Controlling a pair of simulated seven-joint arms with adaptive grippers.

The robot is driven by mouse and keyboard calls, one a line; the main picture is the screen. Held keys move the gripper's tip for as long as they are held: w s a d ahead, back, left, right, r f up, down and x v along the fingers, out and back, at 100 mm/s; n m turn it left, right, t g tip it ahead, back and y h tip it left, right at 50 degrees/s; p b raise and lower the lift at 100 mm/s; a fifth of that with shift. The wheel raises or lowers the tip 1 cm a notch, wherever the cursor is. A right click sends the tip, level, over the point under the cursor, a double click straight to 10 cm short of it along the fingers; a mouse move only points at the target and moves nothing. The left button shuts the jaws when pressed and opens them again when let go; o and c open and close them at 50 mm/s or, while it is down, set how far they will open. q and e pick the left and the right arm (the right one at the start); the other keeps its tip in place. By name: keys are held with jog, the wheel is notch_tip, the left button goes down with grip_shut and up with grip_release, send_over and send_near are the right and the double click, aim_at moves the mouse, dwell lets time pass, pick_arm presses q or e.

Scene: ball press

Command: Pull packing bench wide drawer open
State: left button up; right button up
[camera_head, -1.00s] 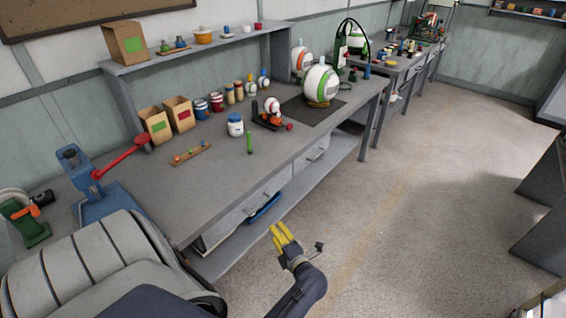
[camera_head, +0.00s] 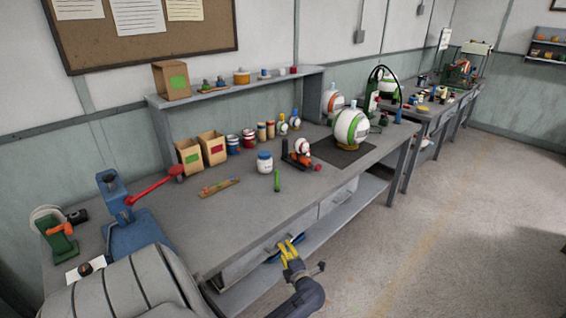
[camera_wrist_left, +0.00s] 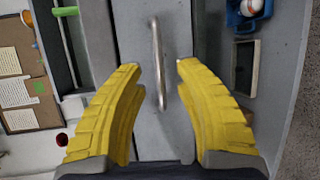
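The packing bench (camera_head: 225,215) has a grey wide drawer (camera_head: 243,264) in its near front, and a second drawer (camera_head: 338,197) further along. The wide drawer looks shut. My left gripper (camera_head: 288,245) is in front of the wide drawer, partly covering it. In the left wrist view, my left gripper (camera_wrist_left: 156,80) is open, its yellow fingers either side of a metal bar handle (camera_wrist_left: 158,62) on the grey drawer front (camera_wrist_left: 135,30). The handle lies ahead between the fingertips; contact cannot be told. My right gripper is not in view.
A blue bin (camera_wrist_left: 237,20) with a white ball sits on the lower shelf under the drawers. A blue press with a red lever (camera_head: 150,190) stands on the bench's near left. A grey chair-like shape (camera_head: 130,285) fills the near left. The floor at right (camera_head: 430,250) is clear.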

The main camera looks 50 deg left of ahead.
pick_arm(q)
jog(key=shift+x, duration=1.55)
grip_shut()
